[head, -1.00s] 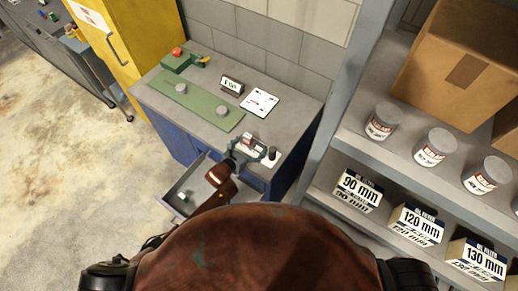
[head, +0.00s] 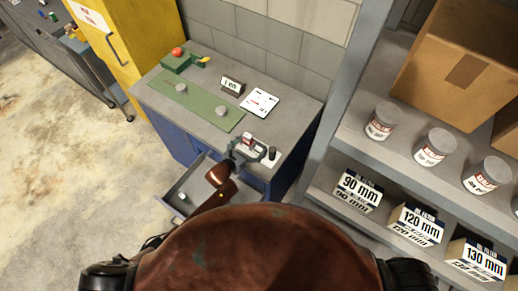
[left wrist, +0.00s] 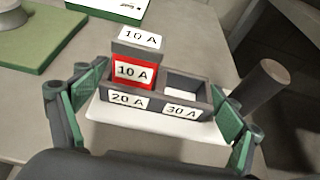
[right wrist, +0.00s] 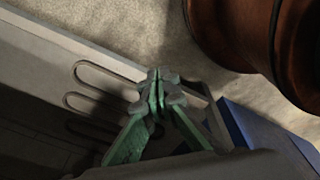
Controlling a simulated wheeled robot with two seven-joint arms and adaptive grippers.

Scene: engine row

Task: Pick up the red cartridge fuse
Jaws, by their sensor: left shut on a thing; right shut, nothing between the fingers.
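A red block labelled 10 A (left wrist: 133,72), which I take for the red cartridge fuse, stands in the left part of a dark fuse tray (left wrist: 172,106) in the left wrist view. In the head view this gripper (head: 249,150) is at the counter's front corner. My right gripper (right wrist: 158,92) is shut and empty.
A dark cylinder (left wrist: 260,85) stands close to the right finger. A green mat (head: 200,105) and a white card (head: 260,102) lie on the counter (head: 155,92). A drawer (head: 178,190) hangs open below; shelves stand at right.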

